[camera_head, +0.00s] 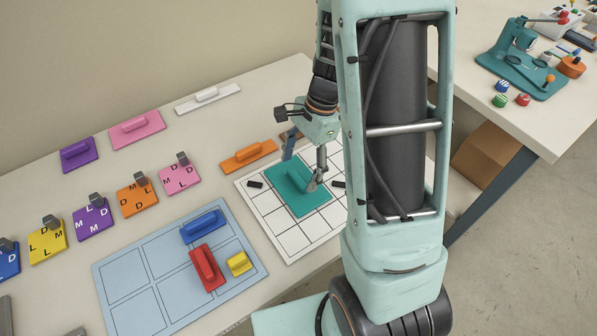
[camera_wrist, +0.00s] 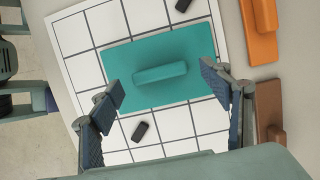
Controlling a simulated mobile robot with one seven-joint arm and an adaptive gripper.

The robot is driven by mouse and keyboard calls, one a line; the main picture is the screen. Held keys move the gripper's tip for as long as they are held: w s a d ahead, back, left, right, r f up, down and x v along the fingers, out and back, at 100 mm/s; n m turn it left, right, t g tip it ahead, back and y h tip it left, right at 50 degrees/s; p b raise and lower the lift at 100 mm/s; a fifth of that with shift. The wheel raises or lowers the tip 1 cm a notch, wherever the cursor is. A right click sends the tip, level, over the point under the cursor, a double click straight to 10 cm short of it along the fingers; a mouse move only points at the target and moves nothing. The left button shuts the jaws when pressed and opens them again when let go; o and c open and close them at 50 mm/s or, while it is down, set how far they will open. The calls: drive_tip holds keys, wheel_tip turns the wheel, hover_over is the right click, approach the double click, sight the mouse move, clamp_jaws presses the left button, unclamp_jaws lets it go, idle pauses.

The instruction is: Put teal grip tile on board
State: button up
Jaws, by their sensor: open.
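The teal grip tile (camera_head: 290,190) lies on the white gridded board (camera_head: 277,231), covering several of its cells. It also shows in the wrist view (camera_wrist: 186,97), with its raised grip bar across the middle. In the wrist view the tile looks flat and slightly turned, close to in line with the grid lines. My gripper (camera_wrist: 165,82) is open and empty. Its two fingers are spread to either side of the grip bar, apart from it. In the head view my gripper (camera_head: 303,172) is over the tile; my arm hides the board's right part.
Small black blocks (camera_wrist: 140,131) lie on the board beside the tile. An orange grip tile (camera_head: 248,156) and a brown one (camera_wrist: 270,112) lie off the board's edge. A blue board (camera_head: 128,282) holds blue, red and yellow pieces. Lettered tiles (camera_head: 93,219) line the left.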

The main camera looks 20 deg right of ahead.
sight(309, 177)
drive_tip(key=s+v, duration=0.1)
drive_tip(key=v, duration=0.9)
drive_tip(key=shift+w+p, duration=0.4)
drive_tip(key=shift+p, duration=0.05)
